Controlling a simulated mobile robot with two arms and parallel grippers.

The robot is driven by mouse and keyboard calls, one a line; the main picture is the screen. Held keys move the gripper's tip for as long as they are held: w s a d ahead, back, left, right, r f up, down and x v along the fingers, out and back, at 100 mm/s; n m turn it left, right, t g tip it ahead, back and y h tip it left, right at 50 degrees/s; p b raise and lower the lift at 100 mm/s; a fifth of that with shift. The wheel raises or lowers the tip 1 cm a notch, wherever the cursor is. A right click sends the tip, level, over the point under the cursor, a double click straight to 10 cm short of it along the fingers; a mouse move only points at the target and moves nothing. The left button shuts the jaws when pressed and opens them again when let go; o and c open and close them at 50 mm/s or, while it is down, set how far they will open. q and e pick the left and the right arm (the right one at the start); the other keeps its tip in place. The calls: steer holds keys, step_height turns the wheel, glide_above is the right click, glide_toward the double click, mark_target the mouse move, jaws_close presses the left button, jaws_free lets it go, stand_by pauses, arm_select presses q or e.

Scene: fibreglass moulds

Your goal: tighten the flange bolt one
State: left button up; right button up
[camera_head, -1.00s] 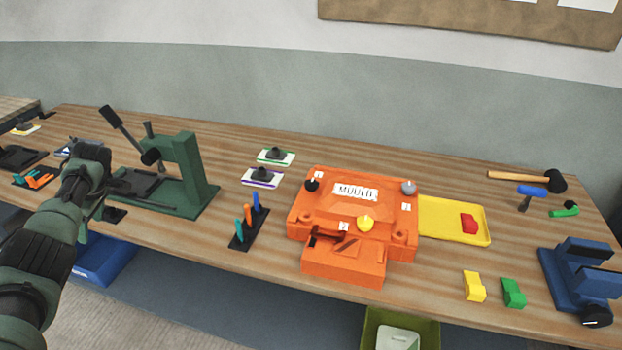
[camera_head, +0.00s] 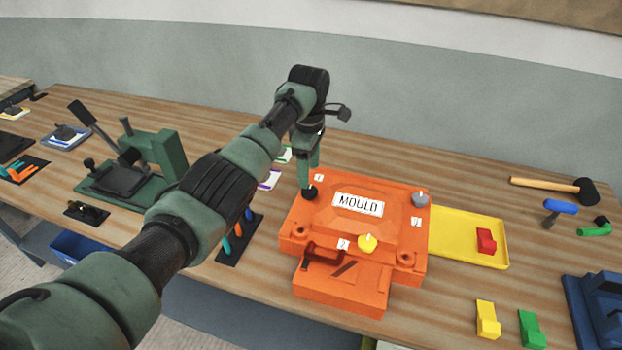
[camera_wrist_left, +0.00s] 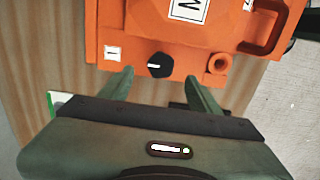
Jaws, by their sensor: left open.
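The orange mould (camera_head: 375,215) lies on the bench with a MOULD plate on top. A black bolt knob (camera_head: 310,194) with a white pointer mark is at its back left corner, beside a small white label that seems to read 1. The knob shows whole in the left wrist view (camera_wrist_left: 159,65). My left gripper (camera_head: 308,184) points down at this knob. In the left wrist view its open fingertips (camera_wrist_left: 159,78) are on either side of the knob, with no clear contact. My right gripper is not in view.
A yellow tray (camera_head: 448,251) with a red block is right of the mould. A tool rack (camera_head: 229,253) and a green press (camera_head: 165,152) are to its left. A mallet (camera_head: 550,187) lies at the back right. Yellow and green blocks stand near the front edge.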

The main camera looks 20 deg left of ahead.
mark_target(309, 190)
arm_select(q)
steer(key=shift+s+f, duration=0.25)
steer(key=shift+f, duration=0.4)
steer(key=shift+s+f, duration=0.25)
steer(key=shift+f, duration=0.35)
steer(key=shift+w+f, duration=0.2)
steer(key=shift+f, duration=0.65)
steer(key=shift+w+f, duration=0.2)
steer(key=shift+f, duration=0.7)
steer(key=shift+c, duration=1.2)
steer(key=c, duration=1)
jaws_close()
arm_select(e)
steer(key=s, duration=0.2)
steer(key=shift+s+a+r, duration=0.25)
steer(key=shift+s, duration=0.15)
